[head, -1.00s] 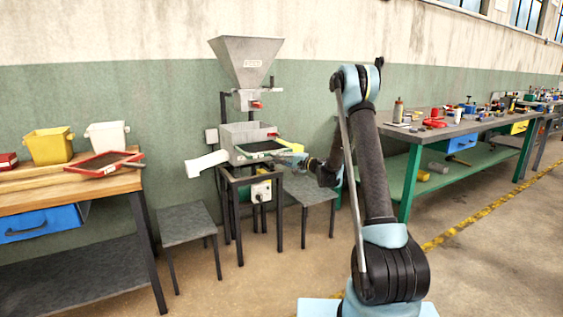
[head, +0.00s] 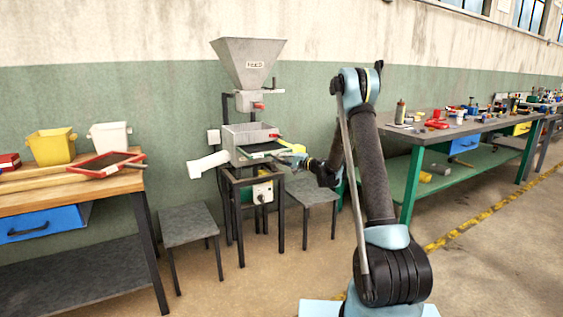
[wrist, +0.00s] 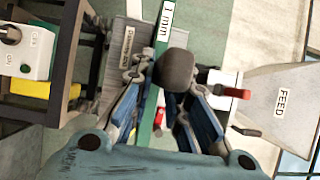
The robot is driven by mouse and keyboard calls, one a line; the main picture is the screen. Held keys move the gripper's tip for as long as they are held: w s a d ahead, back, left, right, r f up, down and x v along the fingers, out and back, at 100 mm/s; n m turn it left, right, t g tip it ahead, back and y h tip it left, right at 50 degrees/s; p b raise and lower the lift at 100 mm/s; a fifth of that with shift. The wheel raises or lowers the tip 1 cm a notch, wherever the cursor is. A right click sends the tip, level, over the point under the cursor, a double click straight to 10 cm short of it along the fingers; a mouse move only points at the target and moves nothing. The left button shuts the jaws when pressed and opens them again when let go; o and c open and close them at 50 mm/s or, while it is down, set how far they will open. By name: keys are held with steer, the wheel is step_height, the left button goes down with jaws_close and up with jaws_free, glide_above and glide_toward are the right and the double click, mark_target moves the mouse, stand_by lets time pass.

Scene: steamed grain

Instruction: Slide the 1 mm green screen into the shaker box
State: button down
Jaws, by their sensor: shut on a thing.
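The green screen (head: 262,154) shows in the head view as a dark mesh with a green edge, at the front of the grey metal shaker box (head: 236,134). It lies roughly level, and I cannot tell how deep it sits in the box. In the wrist view its narrow green edge (wrist: 150,112) carries a "1 mm" label and runs between the fingers. My gripper (wrist: 158,88) is shut on it; in the head view my gripper (head: 300,159) is at the right front of the box. A dark rounded piece (wrist: 177,72) hides part of the grip.
A feed hopper (head: 248,62) hangs above the box, with a red handle below it. A white chute (head: 207,164) sticks out left. Low grey stools (head: 186,224) flank the stand. A red-framed screen (head: 105,164) and bins lie on the left wooden bench. A cluttered bench stands right.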

mark_target(271, 152)
steer(key=shift+w+a, duration=0.6)
steer(key=shift+w, duration=0.25)
steer(key=shift+w+a, duration=0.6)
steer(key=shift+w, duration=0.25)
steer(key=shift+w+a, duration=0.15)
steer(key=shift+w, duration=0.05)
steer(key=shift+w+a, duration=0.65)
steer(key=shift+w, duration=0.3)
steer(key=shift+w+a, duration=0.6)
steer(key=shift+w, duration=0.35)
steer(key=shift+w+a, duration=0.1)
